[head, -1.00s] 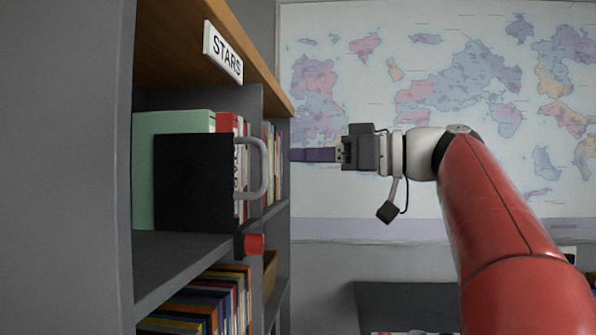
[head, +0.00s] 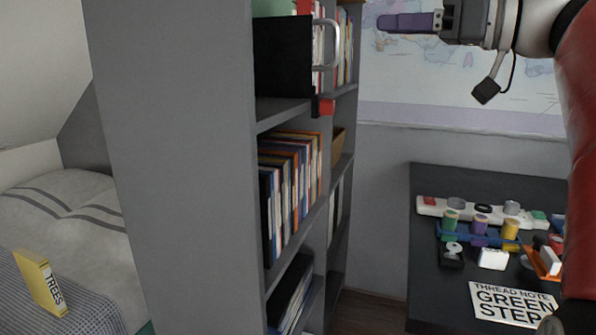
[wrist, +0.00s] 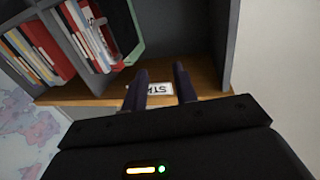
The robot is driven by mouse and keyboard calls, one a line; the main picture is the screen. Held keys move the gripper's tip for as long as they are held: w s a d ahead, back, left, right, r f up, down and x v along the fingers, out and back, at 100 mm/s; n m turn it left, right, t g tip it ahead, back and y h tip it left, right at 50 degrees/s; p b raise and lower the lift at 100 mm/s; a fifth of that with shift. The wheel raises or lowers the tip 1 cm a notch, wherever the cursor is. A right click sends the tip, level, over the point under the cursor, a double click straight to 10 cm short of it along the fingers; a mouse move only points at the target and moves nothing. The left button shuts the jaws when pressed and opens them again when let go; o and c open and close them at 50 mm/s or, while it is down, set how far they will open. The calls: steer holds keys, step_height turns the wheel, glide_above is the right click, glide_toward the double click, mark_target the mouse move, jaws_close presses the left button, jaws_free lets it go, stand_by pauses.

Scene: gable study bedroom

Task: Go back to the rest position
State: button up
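My gripper (head: 408,22) is at the top of the head view, held level beside the grey bookcase (head: 175,170) and in front of the wall map. Its purple fingers point left toward the upper shelf. In the wrist view my gripper (wrist: 161,84) has two dark purple fingers standing apart with nothing between them. A white label (wrist: 160,88) with partly hidden letters shows through the gap, on the wooden shelf edge (wrist: 205,75). Part of my arm runs down the right side of the head view.
A black holder with a grey handle (head: 283,55) stands on the upper shelf; a red-ended piece (head: 325,107) juts from the shelf edge. A dark desk (head: 432,280) holds spools and a "GREEN STEP" card (head: 510,303).

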steer(key=s+a+f+m+g+h, duration=0.1)
steer(key=s+f+m+h, duration=0.3)
steer(key=f, duration=0.7)
steer(key=s+a+f+m+h, duration=0.1)
steer(key=f+m+h, duration=0.3)
steer(key=f, duration=0.6)
steer(key=s+d+f+m+g+h, duration=0.1)
steer(key=s+f, duration=0.3)
steer(key=f, duration=0.4)
steer(key=s+d+f+m+h, duration=0.1)
steer(key=s+f+h, duration=0.3)
steer(key=f, duration=0.5)
steer(key=s+d+f+m+g+h, duration=0.1)
steer(key=s+f+h, duration=0.1)
steer(key=s+f, duration=0.3)
step_height(320, 180, down, 4)
steer(key=shift+s+f+m+g, duration=0.15)
steer(key=shift+s+m+g, duration=0.15)
steer(key=shift+s+m, duration=0.1)
